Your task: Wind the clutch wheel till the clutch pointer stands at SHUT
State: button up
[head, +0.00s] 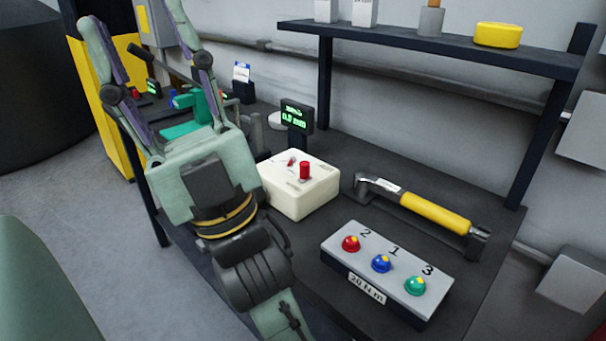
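I cannot pick out a clutch wheel, a clutch pointer or a SHUT mark for certain in the head view. A white box (318,197) on the bench has an upright red knob (305,171) and small markings too small to read. A green device (187,130) stands farther back, partly hidden behind my gripper. My gripper (135,22) is in front of the bench's left part, its two fingers spread wide and pointing up and away.
A small display (296,116) with green digits stands behind the white box. A yellow-handled wrench (436,212) lies right. In front is a button box (400,284) with red, blue and green buttons, labelled 20 N m. A shelf (440,55) overhangs the back. A yellow cabinet (97,100) stands left.

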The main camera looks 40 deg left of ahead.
aim_at(259, 194)
jog(key=u, duration=1.4)
